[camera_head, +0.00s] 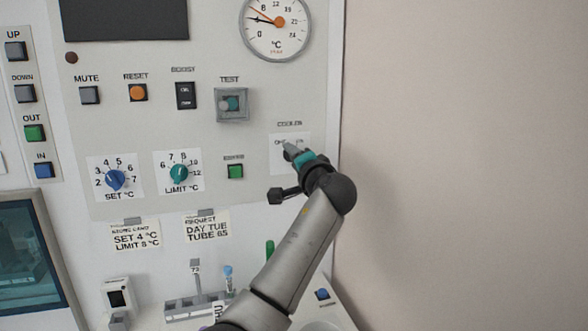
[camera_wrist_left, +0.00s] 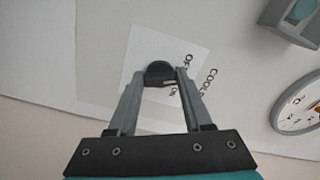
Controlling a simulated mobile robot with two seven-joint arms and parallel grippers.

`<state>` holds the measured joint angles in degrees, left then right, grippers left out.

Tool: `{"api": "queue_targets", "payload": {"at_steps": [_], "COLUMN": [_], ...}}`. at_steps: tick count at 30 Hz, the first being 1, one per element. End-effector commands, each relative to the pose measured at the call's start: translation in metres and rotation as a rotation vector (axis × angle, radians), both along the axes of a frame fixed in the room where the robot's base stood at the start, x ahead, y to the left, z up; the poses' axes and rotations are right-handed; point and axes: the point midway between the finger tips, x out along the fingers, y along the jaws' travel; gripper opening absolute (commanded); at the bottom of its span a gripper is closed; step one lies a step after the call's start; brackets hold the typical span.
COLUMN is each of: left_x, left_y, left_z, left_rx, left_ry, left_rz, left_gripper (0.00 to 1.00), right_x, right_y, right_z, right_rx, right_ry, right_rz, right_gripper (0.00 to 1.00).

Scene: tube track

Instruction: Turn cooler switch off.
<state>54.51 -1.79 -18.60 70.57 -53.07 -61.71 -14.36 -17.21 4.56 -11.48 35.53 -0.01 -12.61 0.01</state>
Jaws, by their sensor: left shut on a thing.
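The cooler switch is a dark rounded knob (camera_wrist_left: 159,70) on a white plate (camera_wrist_left: 148,50) marked COOLER, with OFF and ON lettering partly covered. In the head view the plate (camera_head: 279,141) is at the panel's right edge, and the knob is mostly hidden by my gripper. My left gripper (camera_head: 296,153) reaches it from below right. In the left wrist view the two fingers of the gripper (camera_wrist_left: 162,80) are on either side of the knob and closed on it. Which way the knob points is hard to tell. My right gripper is not in view.
The green button (camera_head: 235,172) and the guarded TEST switch (camera_head: 231,104) are left of the gripper. The dial gauge (camera_head: 276,22) is above. SET (camera_head: 115,179) and LIMIT (camera_head: 179,174) knobs are further left. A tube rack (camera_head: 190,306) stands below. The wall (camera_head: 460,150) at right is bare.

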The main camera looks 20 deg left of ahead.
Motion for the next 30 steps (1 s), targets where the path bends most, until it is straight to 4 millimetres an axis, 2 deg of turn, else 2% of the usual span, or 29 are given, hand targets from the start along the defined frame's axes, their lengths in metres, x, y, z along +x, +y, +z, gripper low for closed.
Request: {"api": "queue_targets", "payload": {"at_steps": [3,12,30], "left_x": [0.0,0.0,0.0], "left_y": [0.0,0.0,0.0], "left_z": [-0.004,-0.002,-0.001], "left_rx": [-0.076,-0.207,-0.253], "left_ry": [-0.049,-0.137,-0.17], "left_rz": [0.0,0.0,0.0], "left_gripper": [0.0,0.0,0.0], "right_x": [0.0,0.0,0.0], "right_y": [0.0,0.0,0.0], "right_z": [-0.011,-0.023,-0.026], "right_rx": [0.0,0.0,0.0], "right_ry": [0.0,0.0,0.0], "right_rz": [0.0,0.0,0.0], "right_gripper": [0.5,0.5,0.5]}}
